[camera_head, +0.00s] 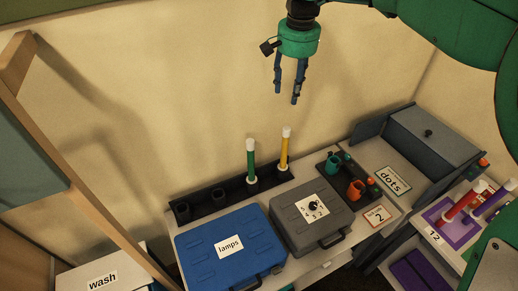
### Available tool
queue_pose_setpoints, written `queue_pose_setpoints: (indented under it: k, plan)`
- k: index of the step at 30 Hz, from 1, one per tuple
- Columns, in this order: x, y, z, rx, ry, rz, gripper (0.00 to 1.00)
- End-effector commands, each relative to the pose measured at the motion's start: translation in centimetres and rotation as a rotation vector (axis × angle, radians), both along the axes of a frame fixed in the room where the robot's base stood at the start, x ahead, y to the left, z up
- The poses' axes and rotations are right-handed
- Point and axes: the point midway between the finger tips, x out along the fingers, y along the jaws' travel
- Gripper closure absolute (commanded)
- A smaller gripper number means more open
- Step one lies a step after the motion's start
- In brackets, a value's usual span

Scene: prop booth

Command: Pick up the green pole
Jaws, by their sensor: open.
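The green pole (250,160) stands upright in a dark rack (215,199) against the back wall. It has a white cap on top and a white ring at its base. A yellow pole (285,149) with similar white ends stands upright just to its right in the same rack. My gripper (287,99) hangs above the poles with its fingers pointing down. It is open and empty, and appears higher than the tops of both poles.
A blue case (212,266) labelled "lamps" and a grey case (295,234) lie in front of the rack. A dark tray (330,160) with teal and orange items is to the right. A wooden beam (90,165) slants across the left. Empty rack sockets lie left of the green pole.

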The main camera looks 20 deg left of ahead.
Motion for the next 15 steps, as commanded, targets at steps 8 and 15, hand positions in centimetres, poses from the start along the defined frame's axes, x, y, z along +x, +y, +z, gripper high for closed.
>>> queue_pose_setpoints:
  k: [8, 15]
  plan:
    - [2.0, 7.5, -2.9, -0.024, 0.051, 0.002, 0.54]
    - [2.5, 10.9, -4.6, -0.038, 0.074, 0.001, 0.54]
